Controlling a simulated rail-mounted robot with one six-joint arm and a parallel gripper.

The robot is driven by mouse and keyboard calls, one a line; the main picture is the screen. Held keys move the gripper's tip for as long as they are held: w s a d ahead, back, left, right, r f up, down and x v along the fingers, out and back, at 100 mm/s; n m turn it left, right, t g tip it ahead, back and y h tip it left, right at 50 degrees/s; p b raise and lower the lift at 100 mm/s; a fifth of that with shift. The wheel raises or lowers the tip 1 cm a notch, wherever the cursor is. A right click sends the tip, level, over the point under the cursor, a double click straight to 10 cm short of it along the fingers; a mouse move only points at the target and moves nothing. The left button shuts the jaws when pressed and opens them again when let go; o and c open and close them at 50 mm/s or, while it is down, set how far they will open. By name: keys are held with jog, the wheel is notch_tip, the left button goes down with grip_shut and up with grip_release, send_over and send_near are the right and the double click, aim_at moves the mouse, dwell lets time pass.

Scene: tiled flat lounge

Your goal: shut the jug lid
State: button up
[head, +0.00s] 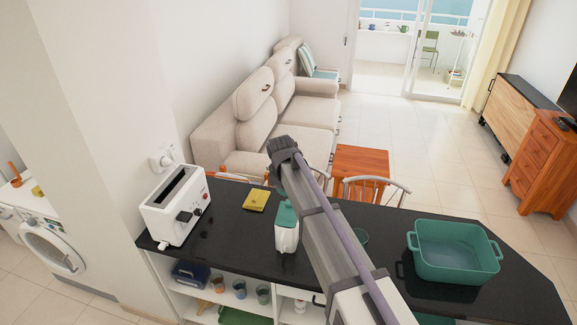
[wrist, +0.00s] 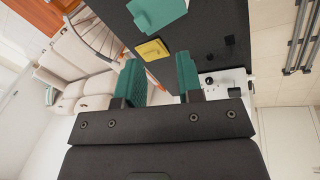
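The jug (head: 286,240) is white with a teal lid (head: 286,213) and stands on the black counter, partly behind my arm in the head view. In the wrist view, a teal shape that seems to be the jug lid (wrist: 155,12) is at the top edge, cut off by the frame. The lid looks tilted up, but its exact angle is hard to tell. My gripper (wrist: 161,76) has two teal-padded fingers set apart with nothing between them. It is raised above the counter, apart from the jug.
A white toaster (head: 176,205) stands left of the jug, with a yellow pad (head: 256,199) between them. A teal pot (head: 453,252) sits on the right of the black counter (head: 385,225). Chairs, a small wooden table (head: 360,161) and a sofa (head: 250,115) are beyond.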

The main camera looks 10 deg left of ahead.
aim_at(288, 203)
jog(key=w+n, duration=0.1)
jog(key=w+a+b, duration=0.1)
jog(key=w, duration=0.1)
jog(key=w+n+b, duration=0.1)
jog(key=shift+w+a+f+n+t, duration=0.2)
jog(key=shift+f+n+t, duration=0.1)
jog(key=shift+t, duration=0.1)
jog(key=shift+c, duration=0.7)
jog(key=shift+d+n, duration=0.15)
jog(key=shift+n, duration=0.45)
jog(key=shift+c, duration=0.7)
jog(key=shift+s+d, duration=0.2)
jog(key=shift+s, duration=0.05)
grip_shut()
jog(key=b+x, duration=1.3)
jog(key=shift+w+a+f, duration=0.1)
jog(key=shift+f, duration=0.1)
jog(key=shift+w+f, duration=0.15)
jog(key=shift+f, duration=0.1)
